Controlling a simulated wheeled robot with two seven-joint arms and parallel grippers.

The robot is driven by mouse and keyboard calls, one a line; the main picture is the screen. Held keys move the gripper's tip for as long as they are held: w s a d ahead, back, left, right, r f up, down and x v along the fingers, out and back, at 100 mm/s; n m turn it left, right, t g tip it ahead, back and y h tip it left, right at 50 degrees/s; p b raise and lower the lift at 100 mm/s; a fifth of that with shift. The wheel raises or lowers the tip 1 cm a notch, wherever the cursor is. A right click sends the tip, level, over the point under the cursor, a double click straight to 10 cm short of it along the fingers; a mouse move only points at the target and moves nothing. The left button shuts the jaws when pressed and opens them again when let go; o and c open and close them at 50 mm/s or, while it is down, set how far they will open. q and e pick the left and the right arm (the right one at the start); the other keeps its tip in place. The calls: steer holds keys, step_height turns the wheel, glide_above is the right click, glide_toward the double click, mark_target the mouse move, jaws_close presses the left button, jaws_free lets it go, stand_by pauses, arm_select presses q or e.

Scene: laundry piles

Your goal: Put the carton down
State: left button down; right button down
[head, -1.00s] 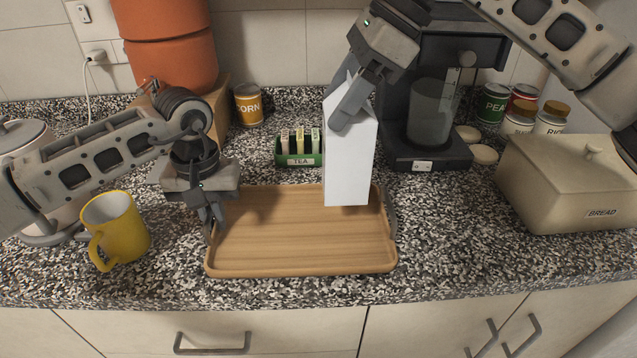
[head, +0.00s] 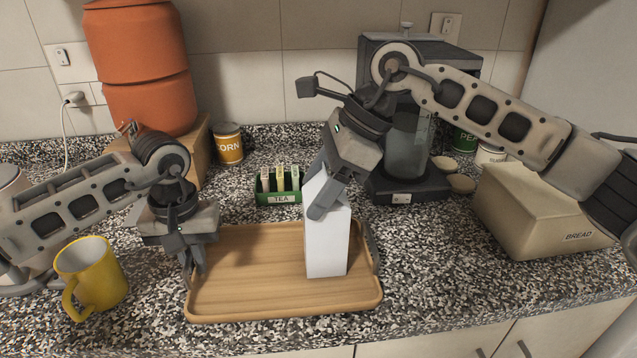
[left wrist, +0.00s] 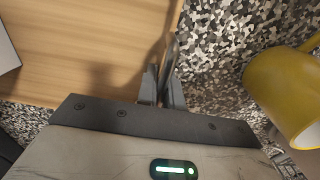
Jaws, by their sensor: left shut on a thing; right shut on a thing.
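The white carton (head: 328,240) is upright at the right part of the wooden tray (head: 245,275). My right gripper (head: 322,205) is shut on its top from above. The carton's base appears at or just above the tray's surface; I cannot tell whether it touches. My left gripper (head: 196,268) is shut on the tray's left handle, which the fingers mostly hide. In the left wrist view the closed fingers (left wrist: 162,90) are at the tray's edge, and a corner of the carton (left wrist: 6,50) shows at the far left.
A yellow mug (head: 95,275) stands left of the tray, close to my left arm. A green tea box (head: 278,190) is behind the tray. A coffee machine (head: 410,190) and a bread box (head: 530,210) stand to the right. The tray's middle is clear.

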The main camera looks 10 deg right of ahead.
steer(key=shift+c, duration=2.1)
jaws_free()
steer(key=v, duration=1.2)
steer(key=shift+r, duration=0.15)
arm_select(q)
steer(key=c, duration=1.5)
jaws_free()
steer(key=shift+o, duration=0.2)
steer(key=shift+r, duration=0.15)
